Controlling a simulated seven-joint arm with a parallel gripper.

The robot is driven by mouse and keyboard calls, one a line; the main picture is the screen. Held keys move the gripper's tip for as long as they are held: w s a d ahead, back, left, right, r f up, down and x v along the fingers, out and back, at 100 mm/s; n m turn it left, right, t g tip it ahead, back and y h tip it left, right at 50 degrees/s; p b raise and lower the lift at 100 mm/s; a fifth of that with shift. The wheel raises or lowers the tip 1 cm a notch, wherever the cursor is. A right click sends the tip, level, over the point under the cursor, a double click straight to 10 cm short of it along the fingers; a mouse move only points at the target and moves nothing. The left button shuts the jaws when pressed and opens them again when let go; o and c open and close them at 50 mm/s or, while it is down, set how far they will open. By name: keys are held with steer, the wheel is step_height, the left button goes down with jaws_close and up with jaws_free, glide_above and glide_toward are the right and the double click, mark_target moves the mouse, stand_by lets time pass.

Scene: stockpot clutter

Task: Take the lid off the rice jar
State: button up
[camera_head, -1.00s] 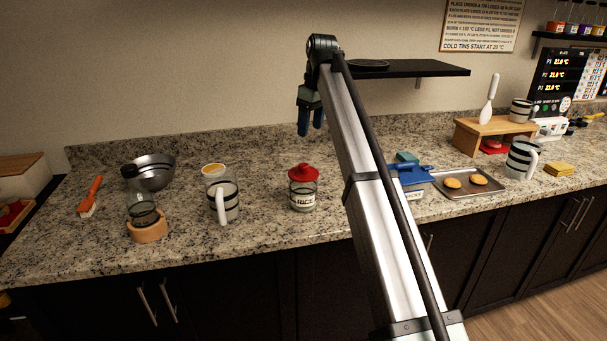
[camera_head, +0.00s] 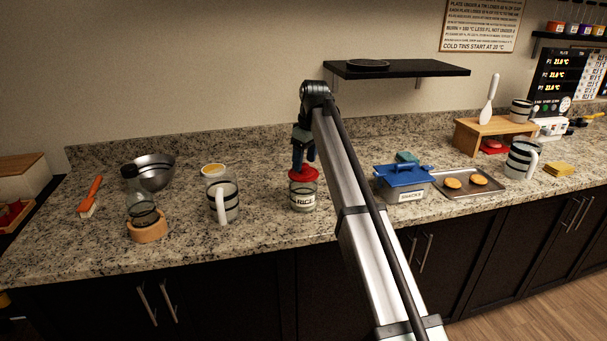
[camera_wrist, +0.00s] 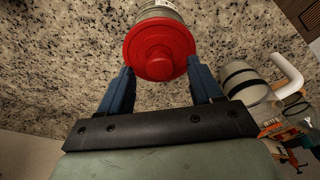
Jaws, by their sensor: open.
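The rice jar (camera_head: 303,199) is a clear jar labelled RICE, standing upright on the counter. Its red lid (camera_head: 306,176) is on top of it. In the wrist view the red lid (camera_wrist: 157,46), with its round knob, lies between the tips of my two blue fingers, and the jar body (camera_wrist: 160,10) shows beyond it. My gripper (camera_head: 304,166) is directly above the jar, pointing down, with its fingertips at the lid's knob. The fingers are open, one on each side; whether they touch the lid is hard to tell. The knob is partly hidden in the head view.
A striped mug (camera_head: 223,202) stands left of the jar, with a jar in a wooden holder (camera_head: 147,228) further left. A blue-lidded box (camera_head: 402,185) and a tray with buns (camera_head: 470,189) are to the right. A black shelf (camera_head: 430,69) hangs above.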

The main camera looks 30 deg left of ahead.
step_height(320, 180, down, 2)
steer(key=shift+a+f, duration=0.1)
steer(key=shift+a, duration=0.05)
steer(key=shift+c, duration=0.2)
steer(key=c, duration=1.1)
